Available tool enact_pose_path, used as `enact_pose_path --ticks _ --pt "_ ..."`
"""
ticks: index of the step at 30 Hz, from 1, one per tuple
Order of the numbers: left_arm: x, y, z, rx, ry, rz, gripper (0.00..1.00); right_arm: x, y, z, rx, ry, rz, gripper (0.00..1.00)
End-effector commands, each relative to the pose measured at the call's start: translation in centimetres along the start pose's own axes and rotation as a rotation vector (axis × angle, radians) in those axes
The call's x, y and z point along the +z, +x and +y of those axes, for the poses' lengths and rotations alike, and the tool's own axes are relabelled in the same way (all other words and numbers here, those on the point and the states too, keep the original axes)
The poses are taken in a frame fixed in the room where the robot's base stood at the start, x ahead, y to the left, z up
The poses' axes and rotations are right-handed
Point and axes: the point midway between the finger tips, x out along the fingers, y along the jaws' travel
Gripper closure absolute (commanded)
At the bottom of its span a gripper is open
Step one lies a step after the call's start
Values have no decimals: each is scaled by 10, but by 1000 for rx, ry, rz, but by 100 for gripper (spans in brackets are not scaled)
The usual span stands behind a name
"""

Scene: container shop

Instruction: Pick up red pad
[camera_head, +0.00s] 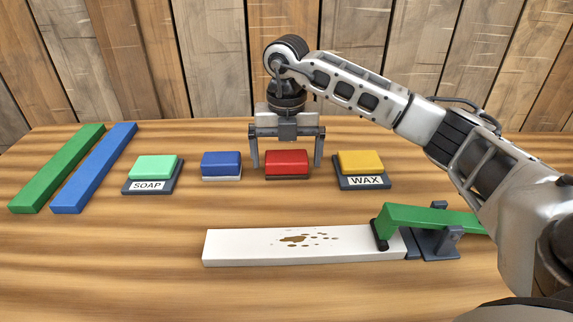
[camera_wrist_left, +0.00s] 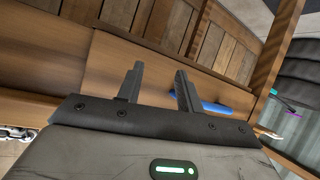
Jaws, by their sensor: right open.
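The red pad (camera_head: 288,163) lies on the wooden table, between the blue pad (camera_head: 221,164) and the yellow pad (camera_head: 361,162). My right gripper (camera_head: 288,163) points down over the red pad, open, with one finger on its left side and one on its right. The fingertips are near the pad's height; I cannot tell whether they touch it. My left gripper (camera_wrist_left: 155,85) shows only in the left wrist view, with its two fingers apart and nothing between them.
A green pad (camera_head: 153,167) sits on the SOAP base; the yellow pad sits on the WAX base. Green (camera_head: 62,165) and blue (camera_head: 97,167) bars lie at left. In front, a stained white board (camera_head: 260,247) is held by a green-handled clamp (camera_head: 430,219). A plank wall (camera_head: 210,60) stands behind.

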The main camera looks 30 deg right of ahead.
Motion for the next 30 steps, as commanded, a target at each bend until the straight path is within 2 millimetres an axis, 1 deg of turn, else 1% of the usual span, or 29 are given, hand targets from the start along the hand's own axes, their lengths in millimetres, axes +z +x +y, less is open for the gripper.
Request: enact_pose_path --ticks 1,3,9,10,11,12,15,25,30 --pt "0 0 0 0 1 1 64 0 6 0 -1 0 1 0" --pt "0 0 0 1 2 3 64 0 8 0 0 0 -1 0" --pt "-2 0 0 1 3 7 64 0 9 0 0 0 -1 0" --pt "-3 0 0 1 3 7 64 0 9 0 0 0 -1 3" --pt "-3 0 0 1 3 8 64 0 9 0 0 -1 -1 11" --pt "-3 0 0 1 3 9 64 0 9 0 0 -1 -1 22" --pt "-4 0 0 1 4 9 64 0 8 0 0 -1 -1 48" --pt "-4 0 0 1 3 10 64 0 6 0 2 -1 -2 48" --pt "-5 0 0 1 3 10 64 0 -7 0 3 -1 -2 48"
